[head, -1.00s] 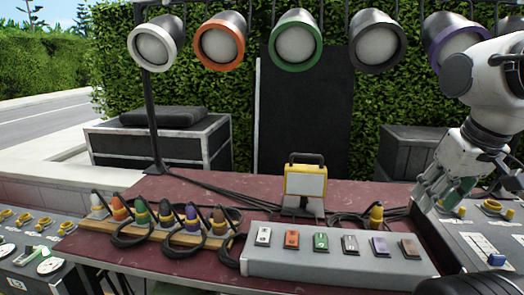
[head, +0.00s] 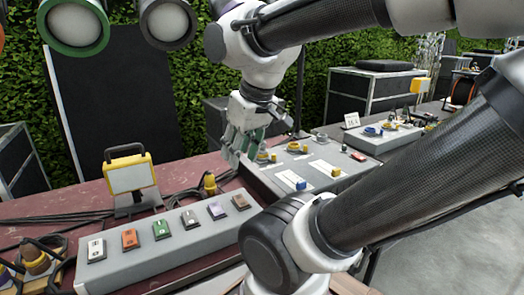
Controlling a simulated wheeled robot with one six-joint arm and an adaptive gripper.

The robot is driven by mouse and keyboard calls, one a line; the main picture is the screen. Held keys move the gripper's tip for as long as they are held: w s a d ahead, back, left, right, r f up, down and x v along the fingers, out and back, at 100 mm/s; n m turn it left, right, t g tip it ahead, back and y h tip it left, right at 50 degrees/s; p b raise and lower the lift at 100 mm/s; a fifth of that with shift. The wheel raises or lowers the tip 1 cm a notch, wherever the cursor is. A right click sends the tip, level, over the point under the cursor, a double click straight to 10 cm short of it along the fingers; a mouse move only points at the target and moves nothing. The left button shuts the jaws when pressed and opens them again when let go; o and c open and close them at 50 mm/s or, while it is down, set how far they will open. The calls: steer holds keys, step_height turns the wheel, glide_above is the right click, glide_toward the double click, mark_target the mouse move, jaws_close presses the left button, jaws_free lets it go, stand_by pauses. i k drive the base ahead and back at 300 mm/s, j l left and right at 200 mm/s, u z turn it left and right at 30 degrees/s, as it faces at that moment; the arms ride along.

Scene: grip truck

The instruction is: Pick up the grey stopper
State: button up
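A grey switch box (head: 166,252) and a yellow work lamp (head: 130,180) stand on the red table (head: 80,207). Brown and purple plugs (head: 37,261) show at the lower left. Cables lie behind the box. My arm covers much of the right side.

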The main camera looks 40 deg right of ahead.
mark_target(263, 150)
steer(key=k+l+z, duration=0.1)
steer(key=z, duration=0.4)
steer(key=k+l+z, duration=0.1)
steer(key=z, duration=0.35)
steer(key=k+l+z, duration=0.15)
steer(key=z, duration=0.35)
steer(key=i+u, duration=0.2)
steer(key=u, duration=0.3)
steer(key=i+u, duration=0.2)
steer(key=u, duration=0.3)
